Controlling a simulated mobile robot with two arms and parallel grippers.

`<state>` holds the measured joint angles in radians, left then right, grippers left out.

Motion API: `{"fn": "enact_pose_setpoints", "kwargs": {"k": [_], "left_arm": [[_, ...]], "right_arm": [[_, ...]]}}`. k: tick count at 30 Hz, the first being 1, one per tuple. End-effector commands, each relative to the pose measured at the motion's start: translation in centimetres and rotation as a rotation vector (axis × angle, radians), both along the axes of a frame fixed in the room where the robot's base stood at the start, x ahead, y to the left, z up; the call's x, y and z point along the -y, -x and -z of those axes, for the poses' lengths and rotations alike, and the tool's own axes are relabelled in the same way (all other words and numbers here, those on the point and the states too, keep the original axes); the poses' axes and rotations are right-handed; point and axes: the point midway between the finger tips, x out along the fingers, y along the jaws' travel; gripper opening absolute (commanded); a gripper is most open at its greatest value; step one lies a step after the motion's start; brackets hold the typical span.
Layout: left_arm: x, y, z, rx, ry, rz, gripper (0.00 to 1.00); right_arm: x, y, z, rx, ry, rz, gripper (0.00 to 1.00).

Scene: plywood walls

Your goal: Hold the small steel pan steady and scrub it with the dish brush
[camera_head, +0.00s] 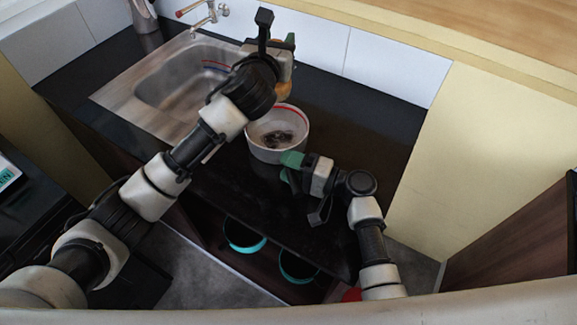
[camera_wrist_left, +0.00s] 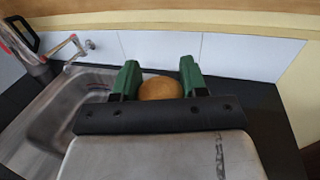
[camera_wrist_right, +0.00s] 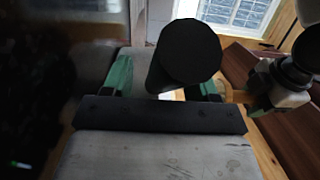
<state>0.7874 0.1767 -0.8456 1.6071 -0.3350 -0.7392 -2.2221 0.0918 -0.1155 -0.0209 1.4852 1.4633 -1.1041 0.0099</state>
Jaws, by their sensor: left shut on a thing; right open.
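The small pan (camera_head: 261,152) stands on the dark counter right of the sink, pale outside with a red line inside its rim and dark dirt on its bottom. My left gripper (camera_head: 287,62) is above the pan's far side, shut on the dish brush (camera_head: 283,91). The brush's rounded wooden top (camera_wrist_left: 160,89) shows between the green fingers in the left wrist view. My right gripper (camera_head: 292,165) is open at the pan's near right side. In the right wrist view a thick black round-ended shape, seemingly the pan's handle (camera_wrist_right: 190,50), lies between its fingers. The brush's bristles are hidden.
A steel sink (camera_head: 125,104) with a tap (camera_head: 208,12) is at the left, with a silver vessel (camera_head: 143,17) behind it. Two teal-rimmed containers (camera_head: 245,247) sit on the shelf below. A yellow panel (camera_head: 440,170) bounds the right; the counter right of the pan is clear.

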Motion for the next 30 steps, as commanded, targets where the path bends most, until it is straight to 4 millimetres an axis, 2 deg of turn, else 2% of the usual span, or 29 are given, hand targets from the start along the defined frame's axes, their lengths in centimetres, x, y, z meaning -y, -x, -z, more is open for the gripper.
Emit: {"fn": "enact_pose_setpoints", "kwargs": {"k": [1,12,13,15,16,20,21,30], "left_arm": [[-0.07,-0.01,-0.04,0.001,0.000,0.000,0.19],[-0.11,-0.01,-0.03,0.001,0.001,0.000,0.19],[-0.10,-0.01,-0.03,0.001,0.001,0.000,0.19],[-0.07,-0.01,-0.03,0.001,0.000,0.000,0.19],[-0.06,-0.01,-0.04,0.001,0.000,0.000,0.19],[-0.06,-0.01,-0.04,0.001,0.000,0.000,0.19],[-0.07,-0.01,-0.04,0.001,0.000,0.000,0.19],[-0.13,-0.01,-0.04,0.001,0.001,0.000,0.19]], "right_arm": [[-0.06,0.01,-0.03,0.000,0.000,0.000,0.59],[-0.05,0.00,-0.07,0.001,0.000,0.000,0.02],[-0.04,-0.01,-0.08,0.001,0.000,0.000,0.00],[-0.02,-0.01,-0.10,0.003,-0.001,0.000,0.00],[-0.01,-0.02,-0.11,0.003,-0.001,0.000,0.29],[-0.01,-0.02,-0.11,0.003,-0.001,0.000,0.49],[-0.02,-0.01,-0.09,0.001,0.000,0.000,0.52],[-0.06,0.02,-0.04,0.000,0.000,0.000,0.52]]}}
